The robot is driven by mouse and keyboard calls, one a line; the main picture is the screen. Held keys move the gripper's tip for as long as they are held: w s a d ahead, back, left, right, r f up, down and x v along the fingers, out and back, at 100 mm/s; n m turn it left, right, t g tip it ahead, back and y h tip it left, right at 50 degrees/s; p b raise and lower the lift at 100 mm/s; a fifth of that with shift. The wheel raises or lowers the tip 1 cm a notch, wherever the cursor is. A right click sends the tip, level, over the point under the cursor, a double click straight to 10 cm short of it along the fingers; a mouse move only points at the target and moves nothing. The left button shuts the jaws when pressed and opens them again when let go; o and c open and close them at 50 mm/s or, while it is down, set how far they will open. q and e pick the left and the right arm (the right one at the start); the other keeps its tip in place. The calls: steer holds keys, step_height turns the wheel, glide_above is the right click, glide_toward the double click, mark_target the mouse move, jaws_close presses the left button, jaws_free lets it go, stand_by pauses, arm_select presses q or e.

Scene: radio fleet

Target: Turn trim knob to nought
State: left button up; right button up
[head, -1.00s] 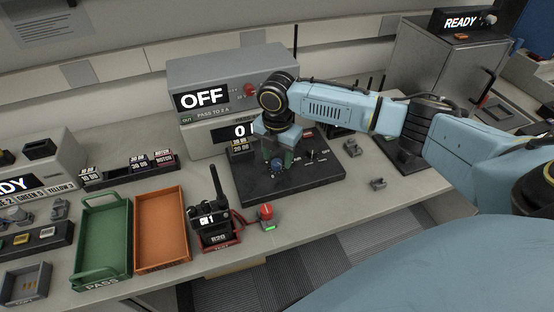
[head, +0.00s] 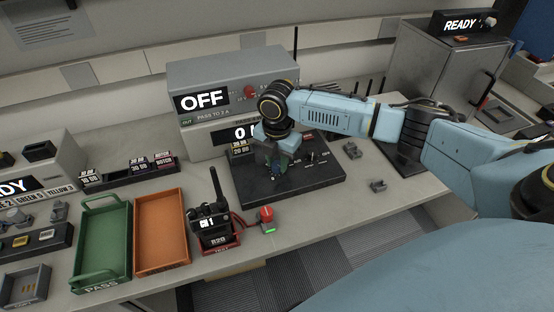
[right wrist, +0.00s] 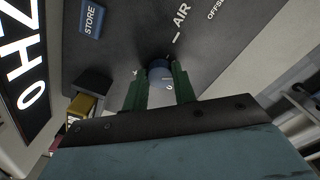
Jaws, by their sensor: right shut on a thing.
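The trim knob (right wrist: 160,72) is a small dark blue knob on the black panel (head: 300,184), with a pale line on its face. My right gripper (right wrist: 161,84) comes down over the panel, and its green fingers are shut on the knob, one on each side. In the head view the right gripper (head: 275,168) hides most of the knob. A display behind the panel starts with "0", and the arm covers the rest. In the right wrist view that display (right wrist: 22,60) reads "0 HZ" in part. My left gripper is not in view.
A grey unit (head: 245,75) reading "OFF" stands behind the panel. A radio (head: 213,222) stands in a red cradle left of the panel, beside a red-topped knob box (head: 266,217). Green (head: 128,243) and orange (head: 183,228) trays lie further left. Small grey clips lie right of the panel.

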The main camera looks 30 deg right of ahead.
steer(key=shift+r+m+p, duration=0.15)
steer(key=shift+m+p, duration=0.15)
steer(key=shift+p, duration=0.25)
steer(key=m+p, duration=0.6)
steer(key=p, duration=0.2)
steer(key=shift+p, duration=0.3)
steer(key=m+p, duration=0.2)
steer(key=m, duration=0.1)
steer(key=shift+m+p, duration=0.75)
steer(key=shift+m, duration=0.25)
steer(key=o, duration=1)
